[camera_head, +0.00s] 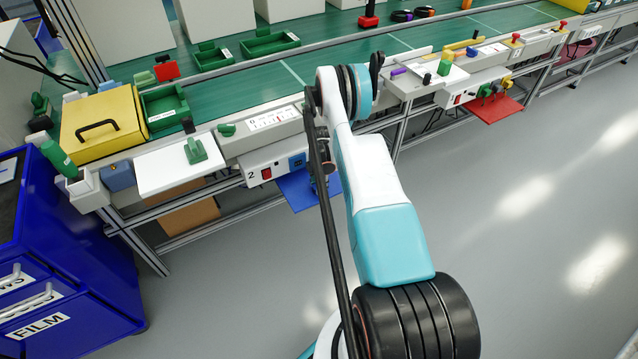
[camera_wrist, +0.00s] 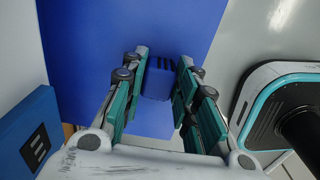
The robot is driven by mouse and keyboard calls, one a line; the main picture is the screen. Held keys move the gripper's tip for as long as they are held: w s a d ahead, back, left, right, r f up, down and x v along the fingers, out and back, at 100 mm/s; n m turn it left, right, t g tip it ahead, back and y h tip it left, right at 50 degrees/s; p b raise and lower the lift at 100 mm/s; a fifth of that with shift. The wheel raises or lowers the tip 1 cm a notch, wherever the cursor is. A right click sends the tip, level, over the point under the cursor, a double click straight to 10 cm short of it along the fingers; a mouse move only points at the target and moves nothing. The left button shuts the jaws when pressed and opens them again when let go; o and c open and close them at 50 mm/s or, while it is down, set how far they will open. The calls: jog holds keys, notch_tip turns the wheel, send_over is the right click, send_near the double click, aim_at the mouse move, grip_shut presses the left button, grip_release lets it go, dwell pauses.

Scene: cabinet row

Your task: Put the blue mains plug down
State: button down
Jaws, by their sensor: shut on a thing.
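In the wrist view, my gripper (camera_wrist: 161,68) is shut on the blue mains plug (camera_wrist: 157,84), which sits between the two fingers. The plug is above or against a flat blue board (camera_wrist: 80,50); I cannot tell whether they touch. In the head view, the blue board (camera_head: 297,194) hangs off the front of the bench, below the panel marked 2 (camera_head: 262,178). My arm hides the gripper and plug there.
A blue block with a dark slotted mark (camera_wrist: 40,143) is close to my gripper at the left of the wrist view. A red board (camera_head: 495,108) juts out further right. A blue drawer cabinet (camera_head: 70,270) stands at left. The grey floor is clear.

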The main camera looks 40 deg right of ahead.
jog(key=c, duration=1.2)
grip_release()
jog(key=shift+c, duration=0.2)
jog(key=shift+r, duration=0.15)
notch_tip(320, 180, up, 13)
jog(key=p, duration=0.4)
